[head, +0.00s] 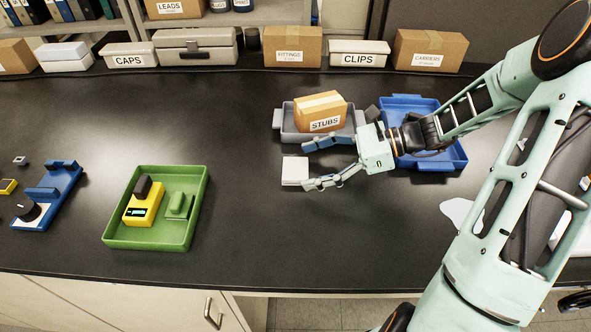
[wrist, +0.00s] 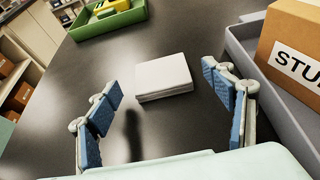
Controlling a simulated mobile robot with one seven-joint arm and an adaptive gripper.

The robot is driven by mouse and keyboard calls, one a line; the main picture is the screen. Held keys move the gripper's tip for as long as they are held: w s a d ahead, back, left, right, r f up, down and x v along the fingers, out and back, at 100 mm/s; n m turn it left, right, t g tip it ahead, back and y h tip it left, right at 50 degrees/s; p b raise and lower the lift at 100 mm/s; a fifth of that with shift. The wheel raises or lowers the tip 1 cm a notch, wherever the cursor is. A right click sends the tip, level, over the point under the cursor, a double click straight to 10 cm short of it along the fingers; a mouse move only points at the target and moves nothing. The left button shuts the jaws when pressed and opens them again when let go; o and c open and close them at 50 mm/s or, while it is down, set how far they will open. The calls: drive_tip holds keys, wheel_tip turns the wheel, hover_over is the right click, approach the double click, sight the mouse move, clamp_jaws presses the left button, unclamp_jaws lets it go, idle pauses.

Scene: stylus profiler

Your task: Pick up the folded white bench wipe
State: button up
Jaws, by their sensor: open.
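In the wrist view my gripper (wrist: 170,90) has both blue-padded fingers spread wide with nothing between the pads. I cannot tell whether a finger touches the wipe.
A grey tray (head: 287,124) holding the STUBS box (head: 320,110) stands right beside my gripper. A blue tray (head: 436,162) lies behind my wrist. A green tray (head: 150,243) with a yellow device (head: 144,208) stands at left. Bench between green tray and wipe is clear.

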drive_tip(key=shift+x, duration=1.25)
drive_tip(key=c, duration=0.9)
drive_tip(key=shift+o, duration=0.2)
drive_tip(key=shift+r, duration=0.1)
drive_tip(key=shift+r, duration=0.25)
wheel_tip(320, 180, up, 2)
drive_tip(key=shift+r, duration=0.1)
drive_tip(key=s+d+r+p, duration=0.1)
drive_tip(key=s+d+r, duration=0.8)
drive_tip(key=s+r, duration=0.1)
drive_tip(key=shift+s+d, duration=0.25)
drive_tip(key=shift+d, duration=0.05)
